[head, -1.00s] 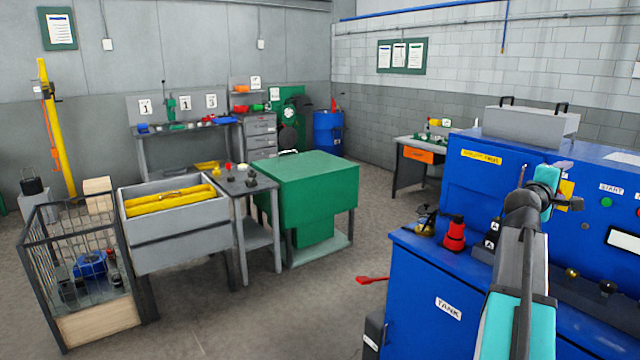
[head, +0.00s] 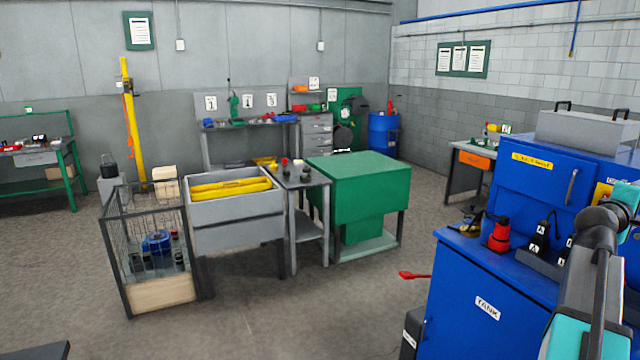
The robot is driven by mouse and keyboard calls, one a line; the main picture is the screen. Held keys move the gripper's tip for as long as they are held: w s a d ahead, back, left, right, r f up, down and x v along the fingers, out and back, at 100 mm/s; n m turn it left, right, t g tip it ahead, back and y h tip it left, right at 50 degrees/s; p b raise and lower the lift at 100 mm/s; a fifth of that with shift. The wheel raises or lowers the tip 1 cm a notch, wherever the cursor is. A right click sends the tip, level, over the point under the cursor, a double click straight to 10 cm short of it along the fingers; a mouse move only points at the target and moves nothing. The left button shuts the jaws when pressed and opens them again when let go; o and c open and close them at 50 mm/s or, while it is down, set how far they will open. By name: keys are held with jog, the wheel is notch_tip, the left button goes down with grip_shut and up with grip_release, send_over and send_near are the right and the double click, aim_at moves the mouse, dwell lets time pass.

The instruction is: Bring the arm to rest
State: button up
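My arm shows at the right edge of the head view, in front of the blue tank cabinet (head: 470,285). Its grey and teal links rise from the lower right corner to a joint near the blue upper cabinet. My gripper and its fingertips are out of the picture, so I cannot see what they hold.
A red bottle (head: 499,236) and black items labelled A (head: 541,238) stand on the blue cabinet's top beside my arm. A red lever (head: 415,275) sticks out at its left. A green cabinet (head: 360,180), grey bin (head: 238,208) and wire cage (head: 140,250) stand mid-floor. Open floor lies in front.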

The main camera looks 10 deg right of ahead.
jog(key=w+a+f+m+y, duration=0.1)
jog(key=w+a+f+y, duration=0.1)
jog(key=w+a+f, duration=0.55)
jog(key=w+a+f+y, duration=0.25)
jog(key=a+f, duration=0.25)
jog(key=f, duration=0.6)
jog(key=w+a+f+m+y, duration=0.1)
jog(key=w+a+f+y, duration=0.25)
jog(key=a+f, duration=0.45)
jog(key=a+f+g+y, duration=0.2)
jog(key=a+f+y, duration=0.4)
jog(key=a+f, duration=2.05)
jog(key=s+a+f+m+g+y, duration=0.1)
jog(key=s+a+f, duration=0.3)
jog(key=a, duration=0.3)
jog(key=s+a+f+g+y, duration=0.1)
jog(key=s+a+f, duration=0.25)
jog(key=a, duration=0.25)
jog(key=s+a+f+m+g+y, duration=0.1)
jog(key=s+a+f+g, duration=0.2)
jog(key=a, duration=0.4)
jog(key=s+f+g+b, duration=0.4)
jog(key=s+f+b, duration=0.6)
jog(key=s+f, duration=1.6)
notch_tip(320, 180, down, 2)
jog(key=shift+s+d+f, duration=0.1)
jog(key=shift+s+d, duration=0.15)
